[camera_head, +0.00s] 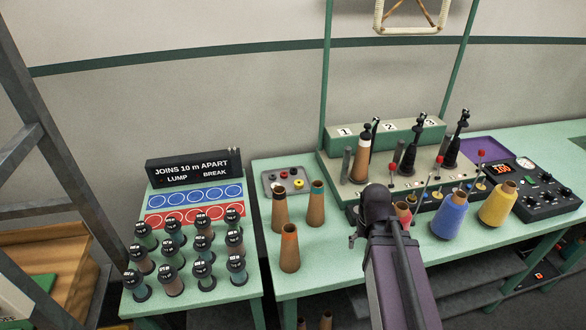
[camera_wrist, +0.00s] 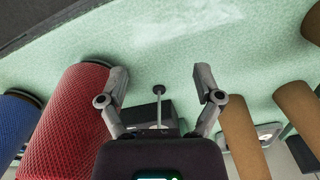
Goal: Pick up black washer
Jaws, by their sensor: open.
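In the head view my arm reaches over the table to the right of the tray. In the wrist view the tray (camera_wrist: 268,132) shows partly behind brown cones.
Bare brown cones (camera_head: 290,250) stand in front of and beside the tray. A red cone (camera_wrist: 68,125), a blue cone (camera_head: 450,217) and a yellow cone (camera_head: 498,205) stand near my arm. A green rack with black-topped spindles (camera_head: 408,158) stands behind. Several capped spools fill the left table.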

